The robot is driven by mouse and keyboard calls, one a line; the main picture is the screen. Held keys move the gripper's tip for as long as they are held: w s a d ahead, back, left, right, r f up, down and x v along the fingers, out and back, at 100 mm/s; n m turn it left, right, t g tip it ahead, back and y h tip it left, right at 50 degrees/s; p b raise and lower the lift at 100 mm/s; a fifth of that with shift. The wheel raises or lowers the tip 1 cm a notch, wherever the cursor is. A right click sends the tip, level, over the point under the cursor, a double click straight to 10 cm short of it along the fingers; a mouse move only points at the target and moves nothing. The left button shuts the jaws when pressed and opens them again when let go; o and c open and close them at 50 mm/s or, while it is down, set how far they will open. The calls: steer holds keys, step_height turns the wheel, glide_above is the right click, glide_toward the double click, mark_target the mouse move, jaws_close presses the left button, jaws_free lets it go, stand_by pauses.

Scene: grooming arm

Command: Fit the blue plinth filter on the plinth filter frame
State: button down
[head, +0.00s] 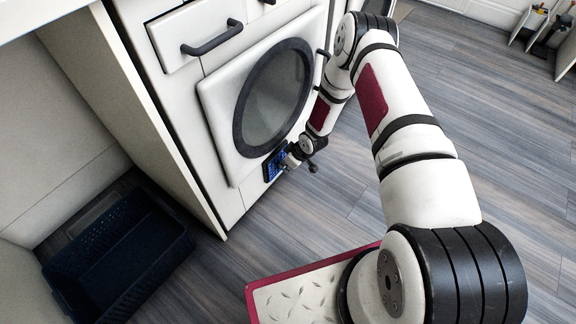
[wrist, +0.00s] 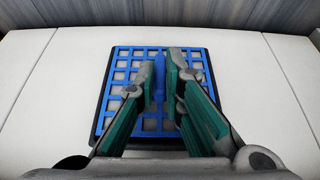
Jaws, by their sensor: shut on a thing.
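The blue plinth filter (wrist: 140,49) is a square blue grid with a raised tab in the middle. It lies against the dark plinth filter frame (wrist: 207,72) on the white plinth, and a dark border shows around its sides. In the wrist view it looks nearly square to the frame; I cannot tell whether it is fully seated. My gripper (wrist: 163,80) is shut on the tab, with a green-padded finger on each side. In the head view my gripper (head: 291,160) is low at the plinth, and the filter (head: 275,166) shows partly behind it.
The white appliance door with a dark round window (head: 272,95) is just above my gripper. A drawer with a dark handle (head: 212,38) is higher up. A dark blue crate (head: 115,262) stands at the lower left.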

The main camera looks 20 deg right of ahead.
steer(key=shift+w+a, duration=0.2)
steer(key=shift+w, duration=0.05)
steer(key=c, duration=1.6)
jaws_free()
steer(key=v, duration=1.2)
